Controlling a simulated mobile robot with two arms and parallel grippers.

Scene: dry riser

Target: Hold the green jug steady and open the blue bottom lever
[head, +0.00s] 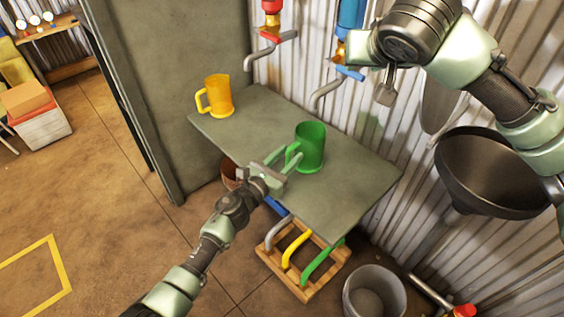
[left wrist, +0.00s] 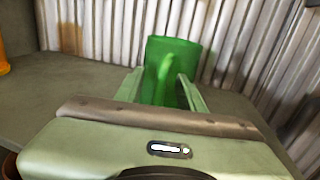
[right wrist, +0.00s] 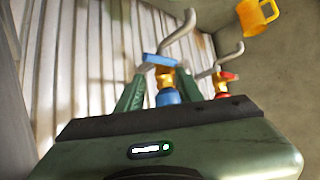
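The green jug (head: 312,146) stands upright on the grey table, its handle facing my left gripper (head: 274,158). In the left wrist view, the jug (left wrist: 180,57) is straight ahead and its handle lies between the spread fingers, with gaps visible. The blue lever (head: 348,72) is on a brass valve below a blue pipe on the wall, above a grey spout. My right gripper (head: 366,70) is beside this valve. In the right wrist view, the blue lever (right wrist: 161,61) lies just beyond the open fingertips; contact cannot be told.
A yellow jug (head: 219,96) stands at the table's (head: 240,125) far left. A red valve (head: 280,35) is left of the blue one. A dark funnel (head: 495,175) is at right. A wooden crate (head: 300,285) with coloured bent handles and a grey bucket (head: 374,293) are below.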

